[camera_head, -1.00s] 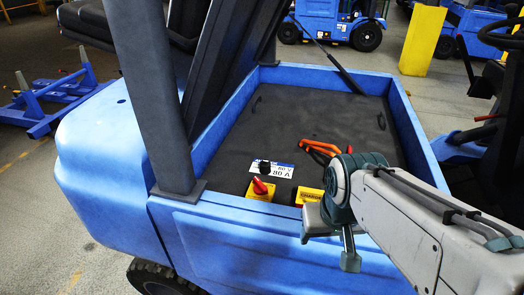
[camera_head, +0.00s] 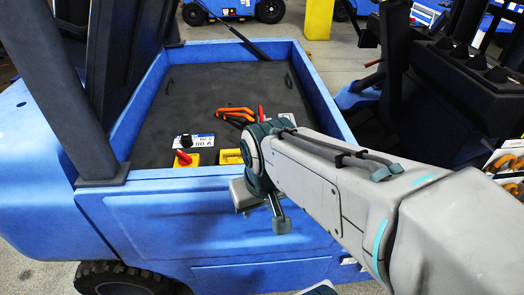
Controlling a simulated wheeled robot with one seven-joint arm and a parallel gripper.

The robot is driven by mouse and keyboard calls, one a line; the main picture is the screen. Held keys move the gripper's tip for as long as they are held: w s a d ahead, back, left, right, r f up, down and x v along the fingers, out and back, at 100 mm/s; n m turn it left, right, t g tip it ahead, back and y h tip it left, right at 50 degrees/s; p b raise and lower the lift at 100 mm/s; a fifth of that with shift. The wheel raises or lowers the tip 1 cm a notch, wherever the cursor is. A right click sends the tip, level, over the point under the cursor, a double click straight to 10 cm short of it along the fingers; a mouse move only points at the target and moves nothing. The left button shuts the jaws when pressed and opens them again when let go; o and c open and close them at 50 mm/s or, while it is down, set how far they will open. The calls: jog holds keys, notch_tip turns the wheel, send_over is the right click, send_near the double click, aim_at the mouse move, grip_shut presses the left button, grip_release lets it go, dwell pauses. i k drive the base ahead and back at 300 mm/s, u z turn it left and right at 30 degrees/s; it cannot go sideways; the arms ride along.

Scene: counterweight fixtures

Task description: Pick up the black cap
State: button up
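A small black cap (camera_head: 183,141) sits at the left end of a white label plate (camera_head: 203,141) marked "80 A", on the dark deck of the blue vehicle. It is in plain sight. My gripper (camera_head: 262,208) is at the end of my arm, in front of the vehicle's blue side wall. It is right of the cap and nearer to the camera, apart from it. Only grey and teal parts of it show, and I cannot tell how its fingers stand. I see nothing held in it.
A yellow box with a red switch (camera_head: 186,158) stands just in front of the cap. Orange handles (camera_head: 236,112) lie farther back. The blue rim (camera_head: 150,176) borders the deck. The deck's back left is clear.

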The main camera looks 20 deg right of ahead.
aim_at(186, 139)
jog(key=z, duration=0.25)
jog(key=i, duration=0.25)
jog(key=z, duration=0.35)
jog(key=k, duration=1.3)
jog(key=u, duration=0.8)
jog(key=i, duration=1.5)
jog(key=z, duration=0.8)
